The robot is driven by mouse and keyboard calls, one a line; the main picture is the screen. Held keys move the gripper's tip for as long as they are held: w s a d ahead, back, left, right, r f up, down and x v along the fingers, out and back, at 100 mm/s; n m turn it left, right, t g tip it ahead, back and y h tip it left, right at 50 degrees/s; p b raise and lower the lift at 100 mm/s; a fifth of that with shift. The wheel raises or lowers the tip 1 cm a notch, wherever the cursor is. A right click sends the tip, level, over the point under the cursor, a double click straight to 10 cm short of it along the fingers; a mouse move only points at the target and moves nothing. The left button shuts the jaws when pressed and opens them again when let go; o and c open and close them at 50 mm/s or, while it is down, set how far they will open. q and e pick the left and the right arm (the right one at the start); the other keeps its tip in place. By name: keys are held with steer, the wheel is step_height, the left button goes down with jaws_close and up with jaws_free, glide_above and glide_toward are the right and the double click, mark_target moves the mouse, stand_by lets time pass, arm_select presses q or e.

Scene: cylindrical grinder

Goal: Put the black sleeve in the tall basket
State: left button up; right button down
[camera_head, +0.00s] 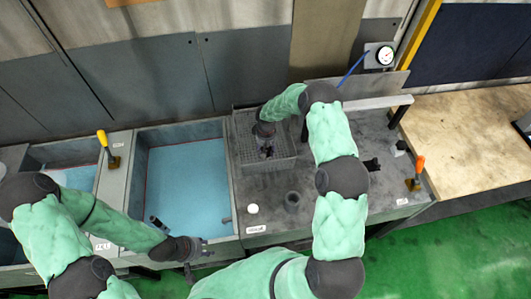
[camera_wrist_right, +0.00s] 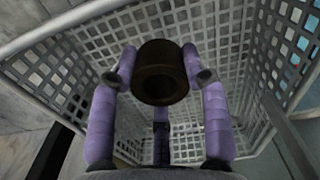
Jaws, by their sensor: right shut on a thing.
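The black sleeve (camera_wrist_right: 162,85) is a short, dark, hollow cylinder, with its open end facing the right wrist camera. My right gripper (camera_wrist_right: 161,68) is shut on it, purple fingers on either side. In the head view my right gripper (camera_head: 265,148) points down over the tall basket (camera_head: 281,164), a grey mesh box on the bench. The mesh walls of the basket (camera_wrist_right: 235,35) surround the sleeve in the wrist view; its exact height against the rim is unclear. My left gripper (camera_head: 200,252) appears open and empty near the front edge of the blue-floored basin.
A dark grey hollow cylinder (camera_head: 292,201) and a small white round piece (camera_head: 253,209) stand on the bench in front of the basket. A blue-floored basin (camera_head: 188,175) lies left of it. A gauge (camera_head: 385,56) stands behind, and a wooden table (camera_head: 470,135) is at right.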

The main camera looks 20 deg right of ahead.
step_height(320, 180, down, 5)
steer(key=shift+w+r+p, duration=0.1)
steer(key=shift+p, duration=0.3)
steer(key=shift+f, duration=0.25)
steer(key=c, duration=0.6)
jaws_free()
